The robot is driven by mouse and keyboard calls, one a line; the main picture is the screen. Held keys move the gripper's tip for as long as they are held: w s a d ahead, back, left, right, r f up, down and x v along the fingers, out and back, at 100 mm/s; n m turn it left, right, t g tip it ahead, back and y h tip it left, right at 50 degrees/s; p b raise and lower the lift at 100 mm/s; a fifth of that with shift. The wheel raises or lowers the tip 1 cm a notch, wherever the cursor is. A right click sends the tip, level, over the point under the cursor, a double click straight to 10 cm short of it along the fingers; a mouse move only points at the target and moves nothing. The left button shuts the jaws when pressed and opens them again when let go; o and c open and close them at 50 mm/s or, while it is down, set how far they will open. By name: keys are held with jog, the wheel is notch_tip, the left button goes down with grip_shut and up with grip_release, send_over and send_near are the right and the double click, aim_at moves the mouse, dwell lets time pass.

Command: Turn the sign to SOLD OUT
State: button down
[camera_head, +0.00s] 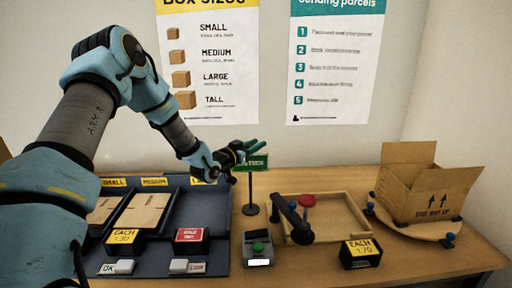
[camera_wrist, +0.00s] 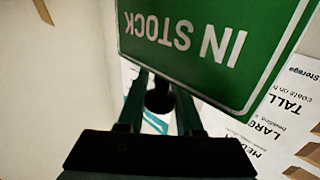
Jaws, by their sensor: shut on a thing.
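The green sign (camera_head: 257,163) stands on a thin dark post (camera_head: 250,196) with a round base, on the table behind the small button device. The lettering on its visible face reads IN STOCK. In the wrist view the sign (camera_wrist: 215,42) is large and close, with IN STOCK upside down and clear. My gripper (camera_head: 247,147) is at the top of the sign in the head view. In the wrist view my gripper (camera_wrist: 160,100) is shut on the sign, at a dark round knob (camera_wrist: 159,97) between its fingers. The sign's other face is hidden.
A dark blue tray (camera_head: 222,235) with carton blanks lies left. A button device (camera_head: 258,250) with a green button sits in front. A wooden frame (camera_head: 358,210) with a black lever and red knob is to its right. An open carton (camera_head: 425,190) stands far right on a wooden turntable.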

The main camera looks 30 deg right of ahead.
aim_at(248, 146)
jog(key=a+n+t+y+b, duration=0.1)
jog(key=n+t+y+b, duration=0.2)
jog(key=n+y, duration=0.2)
jog(key=w+a+n+t+y+b, duration=0.1)
jog(key=n+t+y+b, duration=0.2)
jog(key=n+y, duration=0.3)
jog(key=a+n+t+y+b, duration=0.1)
jog(key=n+t+y+b, duration=0.2)
jog(key=n+y, duration=0.3)
jog(key=shift+w+a+t+y+b, duration=0.2)
jog(key=shift+t+y, duration=0.1)
jog(key=shift+y, duration=1)
jog(key=shift+w+a+t+y+b, duration=0.1)
jog(key=shift+w+t+y+b, duration=0.15)
jog(key=shift+y, duration=1.05)
jog(key=shift+s+a+n+g+y, duration=0.2)
jog(key=shift+a+n+g+y, duration=0.1)
jog(key=shift+n+g+y, duration=1.05)
jog(key=shift+s+a+n+g+y, duration=0.25)
jog(key=shift+n+g+y, duration=0.7)
jog(key=shift+y, duration=0.7)
jog(key=shift+s+a+n+g+y, duration=0.2)
jog(key=shift+a+n+g+y, duration=0.1)
jog(key=shift+n+g+y, duration=0.9)
jog(key=shift+r+n+y, duration=0.1)
jog(key=shift+n+y, duration=0.2)
jog(key=shift+y, duration=0.2)
jog(key=c, duration=0.6)
grip_release()
